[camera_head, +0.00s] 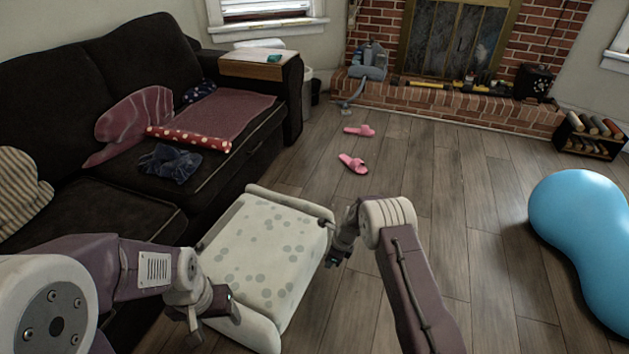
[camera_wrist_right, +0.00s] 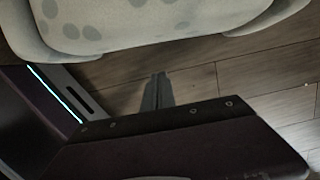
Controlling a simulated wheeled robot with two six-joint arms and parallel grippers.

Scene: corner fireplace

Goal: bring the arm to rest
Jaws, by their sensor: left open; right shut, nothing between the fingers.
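My left gripper (camera_head: 193,326) is at the lower left of the head view, beside the near left edge of a pale ottoman with grey spots (camera_head: 262,248). It is open, and I see nothing in it. My right gripper (camera_head: 330,262) is at the ottoman's right side in the head view, partly hidden by its own wrist. In the right wrist view its fingers (camera_wrist_right: 158,88) are together with nothing between them, over the wooden floor. The ottoman's edge (camera_wrist_right: 150,25) shows above them in that view, apart from the fingertips.
A dark sofa (camera_head: 100,75) with cushions and a blue cloth (camera_head: 170,163) lies on the left. Pink slippers (camera_head: 353,163) are on the floor ahead. A blue peanut-shaped ball (camera_head: 585,235) is at the right. The floor between ball and ottoman is clear.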

